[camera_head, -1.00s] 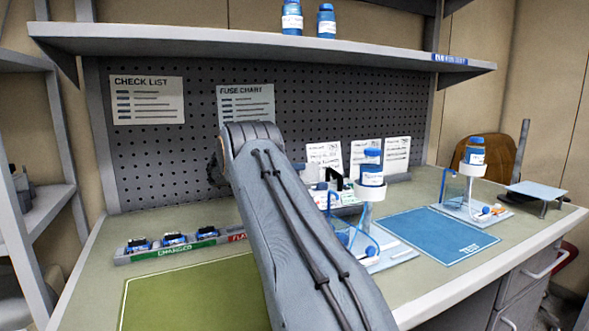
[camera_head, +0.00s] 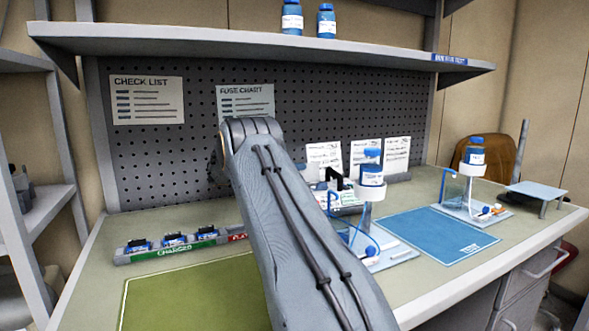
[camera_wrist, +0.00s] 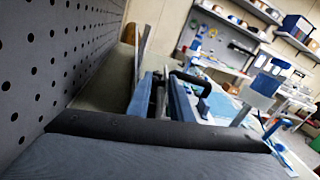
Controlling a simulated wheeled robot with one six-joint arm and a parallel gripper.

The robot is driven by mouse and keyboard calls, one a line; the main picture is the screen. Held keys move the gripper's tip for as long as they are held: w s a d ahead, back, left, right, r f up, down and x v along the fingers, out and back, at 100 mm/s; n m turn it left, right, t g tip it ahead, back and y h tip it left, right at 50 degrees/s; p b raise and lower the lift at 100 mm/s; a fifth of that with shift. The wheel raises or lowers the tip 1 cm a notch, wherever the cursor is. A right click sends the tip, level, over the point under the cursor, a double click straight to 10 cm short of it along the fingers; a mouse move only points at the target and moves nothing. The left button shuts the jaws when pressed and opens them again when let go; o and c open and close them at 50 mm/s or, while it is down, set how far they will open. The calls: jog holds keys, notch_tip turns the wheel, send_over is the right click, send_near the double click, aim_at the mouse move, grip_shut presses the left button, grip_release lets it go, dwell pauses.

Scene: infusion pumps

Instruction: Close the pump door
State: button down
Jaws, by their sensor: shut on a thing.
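The nearer pump stand (camera_head: 391,257) is on the bench to the right of my arm, with a blue bottle (camera_head: 371,170) in its white ring. Its blue-edged door (camera_head: 331,207) shows as a narrow strip, partly hidden by my arm. My gripper is largely hidden behind my arm in the head view. In the wrist view my dark gripper (camera_wrist: 164,90) is shut on the blue door edge (camera_wrist: 183,103), though the exact contact is hard to make out. A second pump stand (camera_head: 487,212) to the right has a clear, blue-edged door and its own bottle.
A blue mat (camera_head: 436,235) lies between the two stands. A green mat (camera_head: 190,296) and a tray (camera_head: 180,247) of small blue parts lie at left. The pegboard (camera_head: 170,160) rises close behind my arm. A low metal stand (camera_head: 538,191) is at far right.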

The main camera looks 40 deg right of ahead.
jog(key=s+a+f+m+b, duration=0.2)
jog(key=s+m+b, duration=0.4)
jog(key=m, duration=1.1)
jog(key=shift+s+a+f, duration=0.3)
jog(key=shift+s+a, duration=0.1)
jog(key=shift+a, duration=0.05)
jog(key=c, duration=1.7)
grip_release()
jog(key=shift+o, duration=0.2)
jog(key=shift+f, duration=0.15)
